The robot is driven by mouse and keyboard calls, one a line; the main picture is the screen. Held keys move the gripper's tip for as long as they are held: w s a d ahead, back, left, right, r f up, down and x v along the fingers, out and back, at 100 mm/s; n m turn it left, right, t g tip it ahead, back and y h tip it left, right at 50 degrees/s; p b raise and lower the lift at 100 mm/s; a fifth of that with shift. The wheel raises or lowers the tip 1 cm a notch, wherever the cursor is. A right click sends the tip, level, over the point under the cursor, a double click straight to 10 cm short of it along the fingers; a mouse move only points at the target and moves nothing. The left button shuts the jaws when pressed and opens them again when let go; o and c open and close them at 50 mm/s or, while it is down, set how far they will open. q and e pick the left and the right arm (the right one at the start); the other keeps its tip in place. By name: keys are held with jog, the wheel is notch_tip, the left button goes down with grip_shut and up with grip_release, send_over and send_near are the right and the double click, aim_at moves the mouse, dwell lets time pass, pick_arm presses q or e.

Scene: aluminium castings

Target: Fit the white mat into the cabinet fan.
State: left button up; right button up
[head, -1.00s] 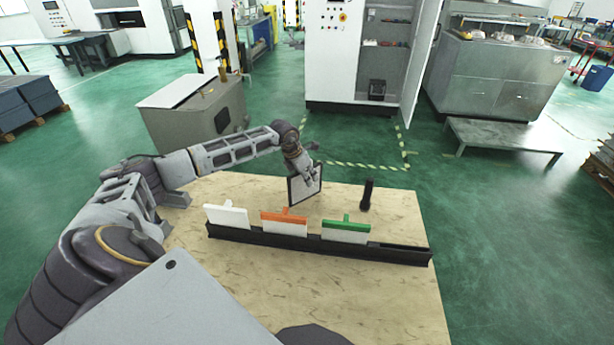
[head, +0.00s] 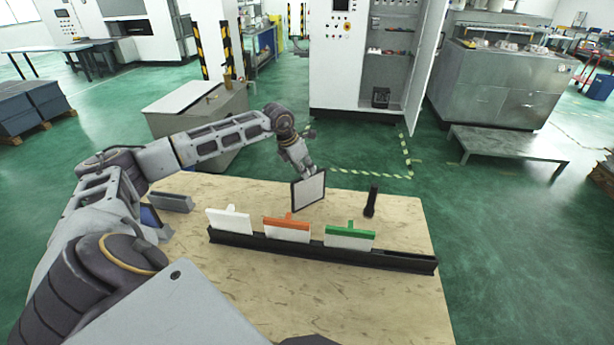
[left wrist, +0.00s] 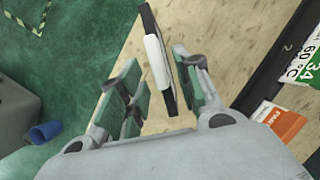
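The white mat (head: 310,188) is a thin square panel with a dark border, upright and turned at an angle over the far part of the wooden table. My left gripper (head: 311,172) is at its upper edge. In the left wrist view the mat (left wrist: 155,62) is seen nearly edge-on, with a black edge and a white raised part, between the two fingers of the left gripper (left wrist: 161,72). The fingers are part closed around it. Whether the mat's lower edge touches the table is unclear. My right gripper is out of view. I cannot identify the fan with certainty.
A black rack (head: 390,259) crosses the table with white (head: 229,222), orange (head: 287,228) and green-topped (head: 349,236) pieces; its right end is empty. A dark upright cylinder (head: 371,201) stands behind it. An open cabinet (head: 337,75) with a dark box (head: 381,97) stands beyond.

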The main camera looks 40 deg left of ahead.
pick_arm(q)
jog(key=shift+b+v, duration=0.35)
jog(key=shift+v, duration=1.95)
jog(key=shift+s+f, duration=0.1)
jog(key=shift+f, duration=0.05)
